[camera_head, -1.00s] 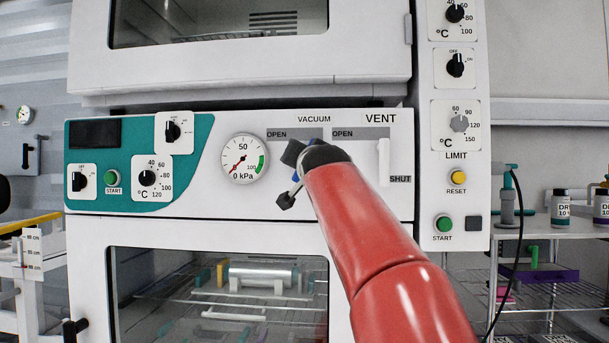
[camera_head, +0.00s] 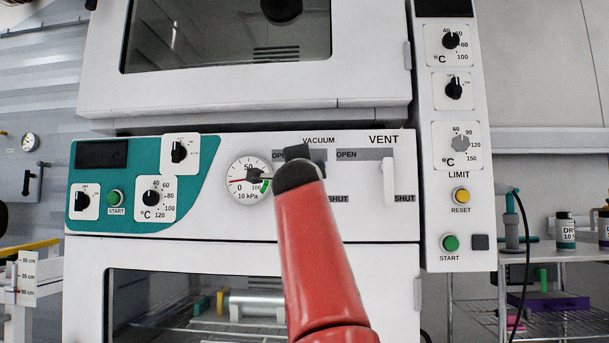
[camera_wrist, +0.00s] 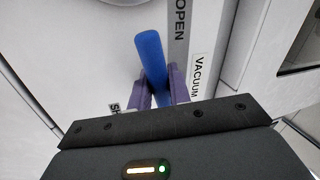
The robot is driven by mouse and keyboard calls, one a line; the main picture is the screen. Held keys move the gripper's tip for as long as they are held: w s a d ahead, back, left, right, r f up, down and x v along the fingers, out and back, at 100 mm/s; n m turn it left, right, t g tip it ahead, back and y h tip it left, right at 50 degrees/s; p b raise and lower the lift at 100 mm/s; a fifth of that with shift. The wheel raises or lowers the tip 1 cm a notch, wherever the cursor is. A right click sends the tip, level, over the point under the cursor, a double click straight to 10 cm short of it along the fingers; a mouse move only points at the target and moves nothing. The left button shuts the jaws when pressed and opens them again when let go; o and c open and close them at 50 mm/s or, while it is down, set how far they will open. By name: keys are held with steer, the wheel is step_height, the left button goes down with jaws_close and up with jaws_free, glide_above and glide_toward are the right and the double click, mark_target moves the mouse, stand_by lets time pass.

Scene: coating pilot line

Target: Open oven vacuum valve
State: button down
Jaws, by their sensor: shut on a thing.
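The blue handle of the oven vacuum valve (camera_wrist: 149,48) shows in the wrist view between the purple fingers of my gripper (camera_wrist: 161,90). The fingers are shut on it, and its far end sticks out beyond them. The handle lies beside the grey strip marked OPEN (camera_wrist: 180,25), close to the VACUUM label (camera_wrist: 197,75). In the head view my red arm and dark wrist cover most of the valve, below the VACUUM label (camera_head: 318,140). The round pressure gauge (camera_head: 248,168) sits to the left, its red needle pointing left, with 10 kPa printed below.
The white vent handle (camera_head: 389,182) stands upright to the right of my wrist. A teal control panel (camera_head: 122,150) with knobs is at the left, and a column of dials (camera_head: 453,150) at the right. The lower oven window (camera_head: 180,290) is below.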

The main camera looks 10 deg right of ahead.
steer(key=shift+r+m+h, duration=0.3)
steer(key=shift+m+h, duration=0.2)
steer(key=shift+m, duration=0.9)
steer(key=c, duration=1.4)
jaws_free()
steer(key=shift+o, duration=0.2)
steer(key=shift+s+a+f, duration=0.1)
steer(key=shift+s+f, duration=0.1)
steer(key=shift+s, duration=0.05)
steer(key=b+v, duration=0.2)
steer(key=v, duration=0.5)
steer(key=shift+r, duration=0.15)
